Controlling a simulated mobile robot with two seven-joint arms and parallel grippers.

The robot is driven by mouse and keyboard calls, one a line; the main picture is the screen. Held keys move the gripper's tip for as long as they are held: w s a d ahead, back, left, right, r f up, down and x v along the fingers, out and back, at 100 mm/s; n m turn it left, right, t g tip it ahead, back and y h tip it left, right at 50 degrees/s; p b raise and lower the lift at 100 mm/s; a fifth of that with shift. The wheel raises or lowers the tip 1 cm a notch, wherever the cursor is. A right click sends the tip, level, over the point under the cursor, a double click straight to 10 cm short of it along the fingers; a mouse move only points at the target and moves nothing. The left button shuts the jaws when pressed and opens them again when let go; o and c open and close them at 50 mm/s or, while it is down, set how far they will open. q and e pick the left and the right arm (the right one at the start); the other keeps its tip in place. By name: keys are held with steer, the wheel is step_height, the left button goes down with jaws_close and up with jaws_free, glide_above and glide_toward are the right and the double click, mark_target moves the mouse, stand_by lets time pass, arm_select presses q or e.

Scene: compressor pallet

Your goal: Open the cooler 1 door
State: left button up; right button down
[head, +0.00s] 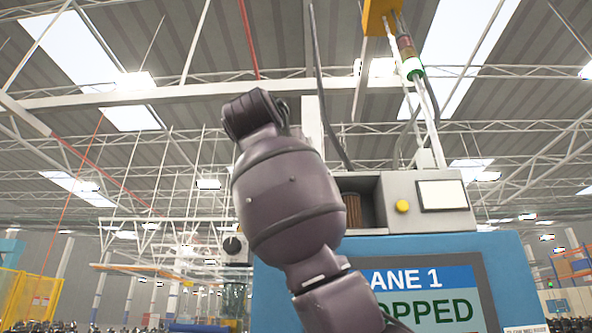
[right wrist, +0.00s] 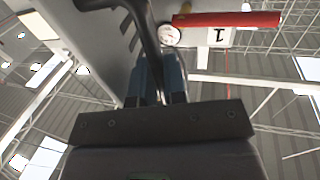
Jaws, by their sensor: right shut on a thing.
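In the right wrist view, my right gripper (right wrist: 161,78) is shut on a dark curved bar handle (right wrist: 150,38). The handle runs up between the two bluish fingers and bends away to the left at the top. A grey panel (right wrist: 95,40) with dark slots lies just left of the handle; I cannot tell whether it is the cooler 1 door or its housing. A white plate marked "1" (right wrist: 221,37) is to the right of the handle. The head view shows neither the handle nor either gripper; one of my arms fills its middle.
In the head view, a blue machine (head: 505,262) with a lane 1 screen (head: 425,300) stands behind my arm. A signal light (head: 410,58) is above it. Yellow fencing (head: 40,300) is at far left. In the wrist view, a red bar (right wrist: 228,19) and round gauge (right wrist: 169,36) are near the handle.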

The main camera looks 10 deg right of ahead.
arm_select(q)
steer(key=shift+w+a, duration=0.3)
arm_select(e)
steer(key=shift+w+a+m+g+h, duration=0.3)
steer(key=shift+a+m+h, duration=0.1)
steer(key=shift+h, duration=0.2)
steer(key=c, duration=1.5)
jaws_free()
steer(key=shift+d, duration=0.1)
arm_select(q)
steer(key=shift+w+d+f+b, duration=0.1)
steer(key=shift+w+f+b, duration=0.5)
steer(key=shift+b, duration=0.6)
arm_select(e)
steer(key=v, duration=1)
steer(key=shift+s+a, duration=0.3)
